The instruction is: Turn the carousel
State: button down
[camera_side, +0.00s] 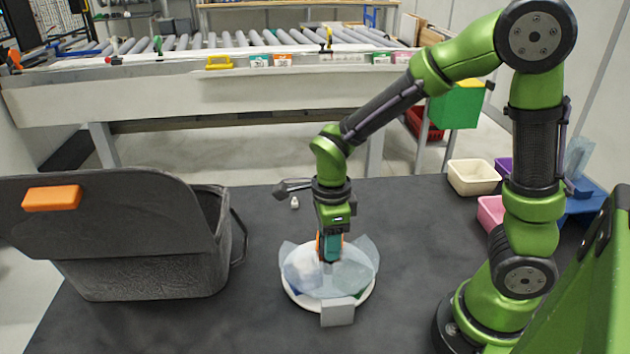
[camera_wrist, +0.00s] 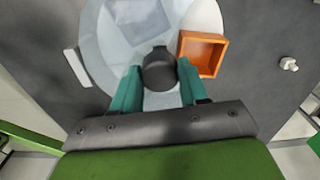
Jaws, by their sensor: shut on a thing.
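The carousel (camera_side: 295,297) is a round white disc with pale translucent panels around it, standing on the dark table. In the wrist view the carousel (camera_wrist: 100,45) fills the top middle, with a dark round knob (camera_wrist: 158,72) at its centre. My gripper (camera_side: 329,258) reaches straight down over the middle of the carousel. In the wrist view the teal fingers of my gripper (camera_wrist: 158,82) are on both sides of the knob, shut on it. An orange open box (camera_wrist: 203,37) sits on the disc right of the knob.
A grey plate (camera_side: 338,312) stands at the carousel's front edge. A dark bin (camera_side: 150,270) with a raised lid is at left. A small white piece (camera_side: 294,203) lies behind the carousel. A cream tray (camera_side: 473,178) and a pink tray (camera_side: 490,212) are at right.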

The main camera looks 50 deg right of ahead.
jog(key=m, duration=0.6)
jog(key=shift+m, duration=0.3)
jog(key=m, duration=0.5)
jog(key=shift+m, duration=0.4)
jog(key=c, duration=0.6)
grip_release()
jog(key=shift+n, duration=0.4)
